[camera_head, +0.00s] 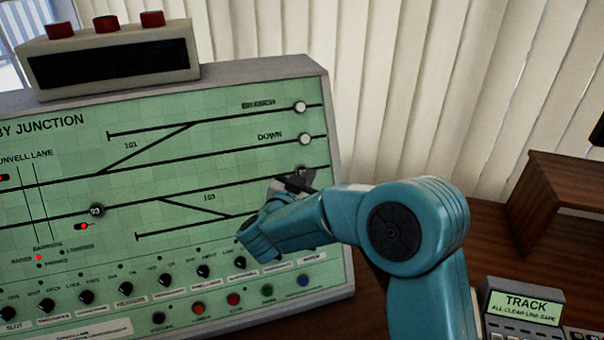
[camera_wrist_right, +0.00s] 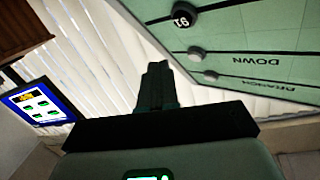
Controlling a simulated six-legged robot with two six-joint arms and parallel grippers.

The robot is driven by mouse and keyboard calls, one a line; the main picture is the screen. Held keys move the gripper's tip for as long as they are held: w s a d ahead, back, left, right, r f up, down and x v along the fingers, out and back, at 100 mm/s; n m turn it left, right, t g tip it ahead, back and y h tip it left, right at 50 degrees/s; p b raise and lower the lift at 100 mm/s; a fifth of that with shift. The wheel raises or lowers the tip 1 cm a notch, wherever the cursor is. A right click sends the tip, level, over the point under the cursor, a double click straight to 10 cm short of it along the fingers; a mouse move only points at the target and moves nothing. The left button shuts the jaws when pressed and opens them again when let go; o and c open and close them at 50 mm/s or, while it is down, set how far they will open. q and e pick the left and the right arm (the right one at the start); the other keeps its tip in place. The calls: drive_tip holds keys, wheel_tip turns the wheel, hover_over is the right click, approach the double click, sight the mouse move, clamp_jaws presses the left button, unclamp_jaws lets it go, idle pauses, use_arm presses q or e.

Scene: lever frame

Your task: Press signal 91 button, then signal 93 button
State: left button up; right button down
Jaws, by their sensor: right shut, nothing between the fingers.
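The signal 93 button (camera_head: 96,211), dark and round with white digits, sits on a track line at the left of the green panel (camera_head: 60,180). The signal 91 button (camera_wrist_right: 183,17) shows clearly in the right wrist view, up and right of the fingertips. In the head view it is partly hidden behind my right gripper (camera_head: 292,184), near the panel's right edge. My right gripper's fingers (camera_wrist_right: 157,82) are shut and empty. They appear close to the 91 button, and I see no clear contact. My left gripper is not in view.
A cream box (camera_head: 110,60) with red buttons stands on the panel's top. Black knobs (camera_head: 165,280) and coloured buttons (camera_head: 233,299) line the panel's lower part. A small TRACK display (camera_head: 525,305) and a wooden shelf (camera_head: 560,200) stand at the right. Blinds hang behind.

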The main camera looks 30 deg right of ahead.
drive_tip(key=w+f, duration=0.1)
drive_tip(key=w+d, duration=0.1)
drive_tip(key=w, duration=0.1)
drive_tip(key=shift+f, duration=0.35)
drive_tip(key=shift+d, duration=0.1)
idle(0.3)
idle(1.4)
drive_tip(key=shift+w+d+f, duration=0.1)
drive_tip(key=shift+w+f, duration=0.1)
drive_tip(key=shift+w, duration=0.2)
